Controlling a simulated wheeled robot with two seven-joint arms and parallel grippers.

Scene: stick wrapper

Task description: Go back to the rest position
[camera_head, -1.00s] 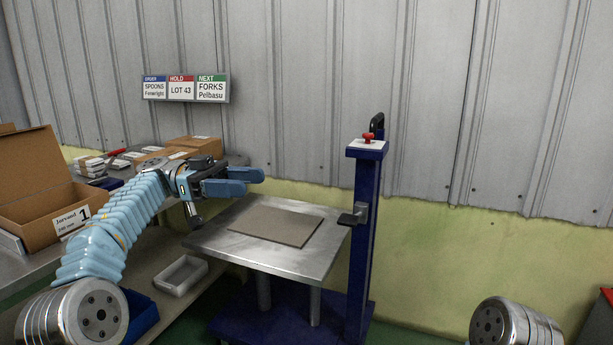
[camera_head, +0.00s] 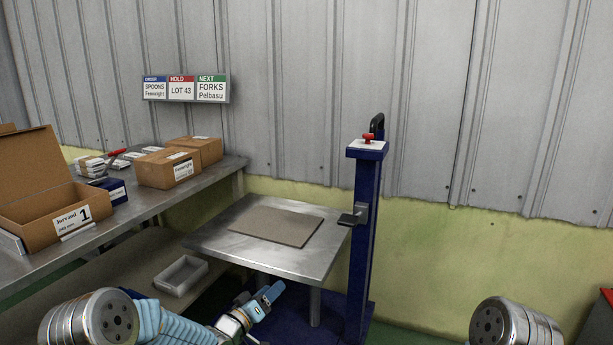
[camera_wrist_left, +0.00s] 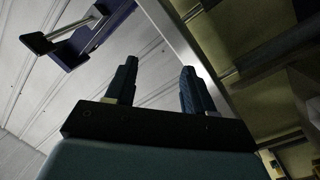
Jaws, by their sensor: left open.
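My left gripper (camera_head: 268,299) is low at the bottom of the head view, below and in front of the metal lift table. It points up and to the right and holds nothing. In the left wrist view its two fingers (camera_wrist_left: 153,88) stand apart with nothing between them. My right gripper is not in view; only a round grey joint of my right arm shows at the bottom right of the head view.
The lift table (camera_head: 210,238) bears a flat brown board (camera_head: 275,226) and has a blue column (camera_head: 362,235). At left, a workbench (camera_head: 145,204) holds an open carton (camera_head: 40,236) and two closed boxes (camera_head: 168,168). A white tray (camera_head: 180,275) sits on the lower shelf.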

